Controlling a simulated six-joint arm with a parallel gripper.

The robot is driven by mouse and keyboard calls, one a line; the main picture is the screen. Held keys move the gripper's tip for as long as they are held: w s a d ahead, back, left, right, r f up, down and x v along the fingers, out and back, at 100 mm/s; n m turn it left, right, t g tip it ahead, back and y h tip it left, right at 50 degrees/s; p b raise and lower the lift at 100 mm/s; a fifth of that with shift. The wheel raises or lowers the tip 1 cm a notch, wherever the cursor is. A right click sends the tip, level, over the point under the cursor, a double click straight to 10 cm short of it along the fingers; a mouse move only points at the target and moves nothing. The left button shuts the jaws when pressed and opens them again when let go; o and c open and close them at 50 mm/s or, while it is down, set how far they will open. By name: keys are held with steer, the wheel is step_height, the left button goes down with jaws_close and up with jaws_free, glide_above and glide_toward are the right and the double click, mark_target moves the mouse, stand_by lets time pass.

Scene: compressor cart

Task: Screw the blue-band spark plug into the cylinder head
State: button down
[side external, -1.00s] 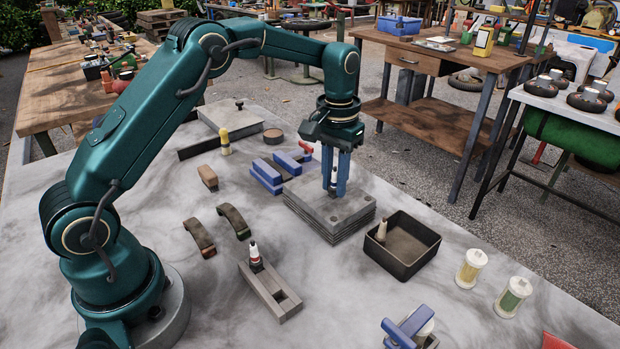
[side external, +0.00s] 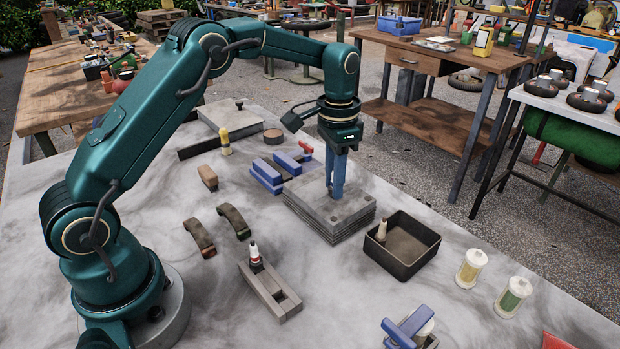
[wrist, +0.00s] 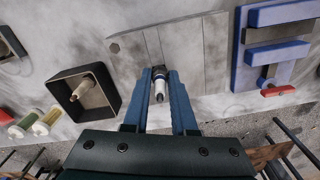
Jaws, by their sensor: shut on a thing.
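The cylinder head (side external: 310,208) is a grey stack of plates with fins, right of the middle of the table. It also shows in the wrist view (wrist: 205,60). My gripper (side external: 335,192) points straight down at the top of the head. It is shut on a spark plug (wrist: 159,88), which stands between the blue fingers with its white end towards the wrist camera. The plug's lower end is at the head's top face; how deep it sits is hidden. In the side view the fingers cover the plug.
A black tray (side external: 432,244) with a pale plug (side external: 381,230) stands right of the head. A red-band plug (side external: 255,257) stands in a grey block (side external: 284,304). A blue clamp (side external: 267,178) with a red handle lies behind the head. Two jars (side external: 471,268) stand at right.

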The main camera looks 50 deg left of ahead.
steer(key=shift+s, duration=0.1)
steer(key=c, duration=0.9)
jaws_free()
steer(key=shift+c, duration=0.2)
